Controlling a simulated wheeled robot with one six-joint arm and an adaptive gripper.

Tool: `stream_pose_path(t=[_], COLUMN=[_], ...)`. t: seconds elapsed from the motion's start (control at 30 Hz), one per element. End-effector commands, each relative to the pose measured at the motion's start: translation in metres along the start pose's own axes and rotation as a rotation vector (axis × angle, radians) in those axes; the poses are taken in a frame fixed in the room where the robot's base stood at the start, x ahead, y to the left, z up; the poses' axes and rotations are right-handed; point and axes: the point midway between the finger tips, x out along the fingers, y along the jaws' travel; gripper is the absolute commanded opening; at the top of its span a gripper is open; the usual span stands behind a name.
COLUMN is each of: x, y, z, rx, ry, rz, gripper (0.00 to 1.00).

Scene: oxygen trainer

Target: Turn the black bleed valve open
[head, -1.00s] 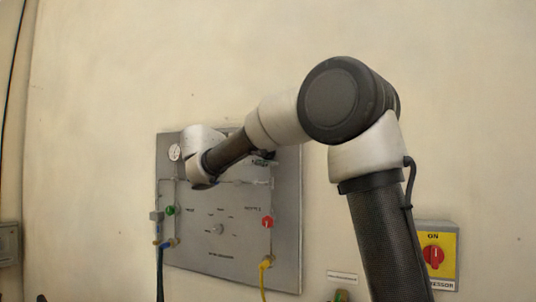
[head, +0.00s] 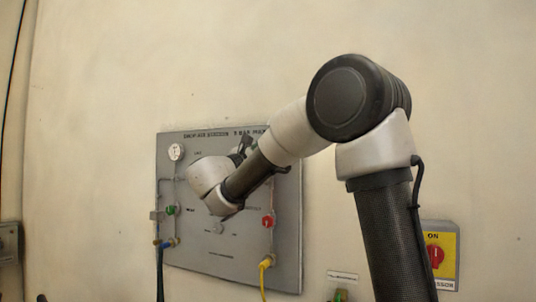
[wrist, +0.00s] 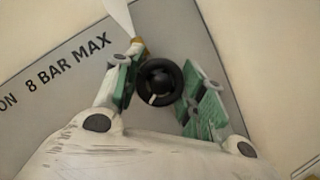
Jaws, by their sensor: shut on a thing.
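The black bleed valve (wrist: 158,82) is a round black knob with a pale pointer mark, seen in the wrist view on the grey panel (wrist: 225,35). The mark points down and slightly left in that picture. My gripper (wrist: 165,84) has its green-padded fingers on both sides of the knob and is shut on it. In the head view my wrist and forearm cover the middle of the panel (head: 200,262), and the valve cannot be made out there.
A yellow switch box (head: 446,270) with a red knob is on the wall at right. The wall above the panel is clear.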

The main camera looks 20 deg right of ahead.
Motion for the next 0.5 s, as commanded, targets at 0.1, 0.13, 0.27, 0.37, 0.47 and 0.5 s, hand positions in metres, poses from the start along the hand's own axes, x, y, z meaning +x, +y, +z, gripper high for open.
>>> stream_pose_path(t=[0.1,0.13,0.27,0.37,0.47,0.5], x=[0.0,-0.0001,0.0003,0.0,0.0003,0.0004], y=[-0.0016,-0.0014,-0.0019,-0.0018,-0.0022,-0.0023], z=[-0.0009,-0.001,-0.0004,-0.0008,-0.0007,-0.0003], rx=[-0.105,-0.13,-0.244,-0.333,-0.421,-0.456], ry=[0.001,0.002,0.001,0.002,0.002,0.002], rz=[0.041,0.053,0.099,0.136,0.172,0.186], gripper=[0.17,0.17,0.17,0.17,0.17,0.17])
